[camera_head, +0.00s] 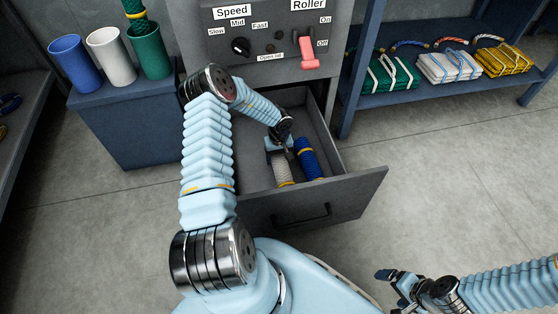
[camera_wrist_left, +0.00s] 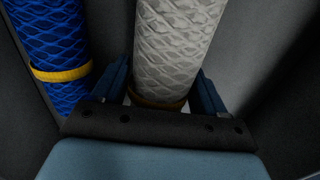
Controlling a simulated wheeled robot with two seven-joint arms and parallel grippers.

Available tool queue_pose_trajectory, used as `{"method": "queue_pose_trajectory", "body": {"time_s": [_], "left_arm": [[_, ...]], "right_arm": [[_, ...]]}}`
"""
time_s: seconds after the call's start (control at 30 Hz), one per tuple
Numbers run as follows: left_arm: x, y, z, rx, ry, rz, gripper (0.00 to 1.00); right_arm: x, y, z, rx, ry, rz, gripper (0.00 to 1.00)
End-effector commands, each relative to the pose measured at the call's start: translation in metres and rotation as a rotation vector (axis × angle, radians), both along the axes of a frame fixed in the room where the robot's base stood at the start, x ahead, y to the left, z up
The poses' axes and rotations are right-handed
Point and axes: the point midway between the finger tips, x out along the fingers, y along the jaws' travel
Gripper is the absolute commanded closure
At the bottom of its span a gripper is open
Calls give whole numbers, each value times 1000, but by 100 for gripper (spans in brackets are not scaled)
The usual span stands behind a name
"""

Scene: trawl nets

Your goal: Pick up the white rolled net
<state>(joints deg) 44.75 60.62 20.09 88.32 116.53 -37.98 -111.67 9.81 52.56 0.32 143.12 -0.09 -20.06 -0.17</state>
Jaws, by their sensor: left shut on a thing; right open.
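The white rolled net (camera_head: 284,170) lies in the open drawer (camera_head: 313,212), left of a blue rolled net (camera_head: 308,158). My left gripper (camera_head: 281,155) reaches down into the drawer and is shut on the white net. In the left wrist view the white net (camera_wrist_left: 178,45) runs between the two blue fingers of my left gripper (camera_wrist_left: 162,92), with a brown band near its lower end. The blue net (camera_wrist_left: 48,40) with a yellow band lies to the left there, outside the fingers. My right gripper (camera_head: 396,285) is open and empty at the lower right, above the floor.
Above is a grey control panel (camera_head: 268,40) with a red lever (camera_head: 309,52). A blue cabinet (camera_head: 135,125) with blue, white and green cups stands left. A shelf (camera_head: 425,92) with folded nets stands right.

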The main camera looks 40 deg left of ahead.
Motion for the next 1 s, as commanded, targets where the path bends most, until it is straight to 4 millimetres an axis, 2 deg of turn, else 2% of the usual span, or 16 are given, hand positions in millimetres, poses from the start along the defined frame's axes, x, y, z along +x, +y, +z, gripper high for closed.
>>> {"method": "queue_pose_trajectory", "body": {"time_s": [0.3, 0.5, 0.7, 0.87, 1.0], "left_arm": [[1, 2, 91, 3, -4, 1, 80], [1, 1, 136, 2, -3, 1, 80], [1, 1, 156, 2, -3, 1, 80], [0, 1, 160, 2, -1, 0, 80], [1, 1, 171, 1, -2, 0, 80]], "right_arm": [[1, -2, 25, -6, -4, -3, 3], [1, -4, 35, -8, -6, -5, 3], [1, -4, 39, -10, -8, -7, 3], [1, -4, 40, -10, -8, -7, 3], [1, -3, 51, -8, -6, -4, 3]]}}
